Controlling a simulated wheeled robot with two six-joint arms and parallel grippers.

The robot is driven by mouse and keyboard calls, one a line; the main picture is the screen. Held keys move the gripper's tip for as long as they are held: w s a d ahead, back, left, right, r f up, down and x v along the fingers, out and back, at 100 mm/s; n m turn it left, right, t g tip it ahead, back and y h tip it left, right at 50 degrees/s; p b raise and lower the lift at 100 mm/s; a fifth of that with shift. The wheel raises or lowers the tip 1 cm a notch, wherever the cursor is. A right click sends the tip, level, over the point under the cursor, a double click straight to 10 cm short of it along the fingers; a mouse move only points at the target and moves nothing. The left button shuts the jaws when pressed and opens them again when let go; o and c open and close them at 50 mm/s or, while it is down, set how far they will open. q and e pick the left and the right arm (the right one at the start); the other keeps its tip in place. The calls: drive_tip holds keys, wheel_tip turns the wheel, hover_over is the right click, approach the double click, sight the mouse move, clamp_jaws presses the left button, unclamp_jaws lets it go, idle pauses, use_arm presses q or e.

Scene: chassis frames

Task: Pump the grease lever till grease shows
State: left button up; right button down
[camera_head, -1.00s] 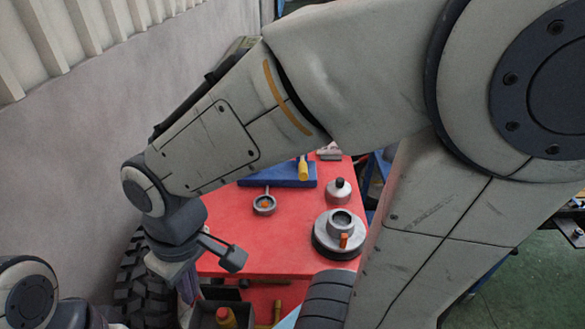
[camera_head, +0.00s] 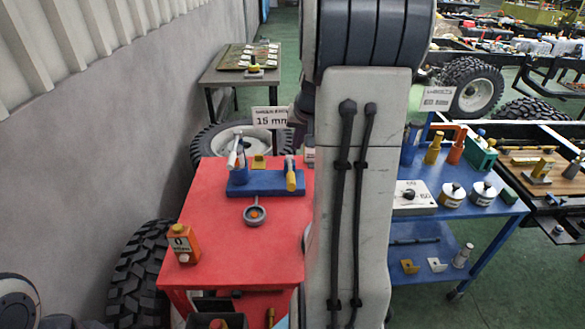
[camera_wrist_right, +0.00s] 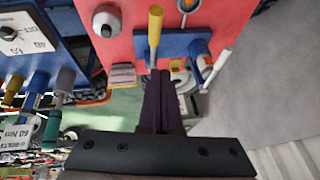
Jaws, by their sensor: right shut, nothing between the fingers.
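The grease lever, with a yellow handle (camera_head: 291,176), stands on a blue base (camera_head: 240,188) on the red table. In the right wrist view the yellow handle (camera_wrist_right: 155,24) lies just beyond my fingertips, and the blue base (camera_wrist_right: 198,47) is beside it. A grey ring-shaped part with an orange centre (camera_head: 254,214) lies on the table in front of the base. My right gripper (camera_wrist_right: 159,74) is shut and empty, its dark fingers together, pointing at the lever. In the head view my right gripper (camera_head: 300,128) is largely hidden by my arm. My left gripper is out of view.
The red table (camera_head: 210,225) carries an orange bottle (camera_head: 184,244) at its front left. A blue cart (camera_head: 450,212) with tins and tools stands at the right. A wheel (camera_head: 140,275) leans by the wall. My right arm hides the table's right side.

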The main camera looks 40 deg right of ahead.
drive_tip(key=shift+s+d, duration=0.25)
drive_tip(key=shift+d, duration=0.55)
hover_over(292, 175)
drive_tip(key=s, duration=0.2)
wheel_tip(292, 175, down, 10)
drive_tip(key=r, duration=0.1)
drive_tip(key=f, duration=0.2)
drive_tip(key=shift+a+f, duration=0.3)
drive_tip(key=shift+f, duration=0.05)
drive_tip(key=shift+a+f, duration=0.15)
drive_tip(key=shift+f, duration=0.25)
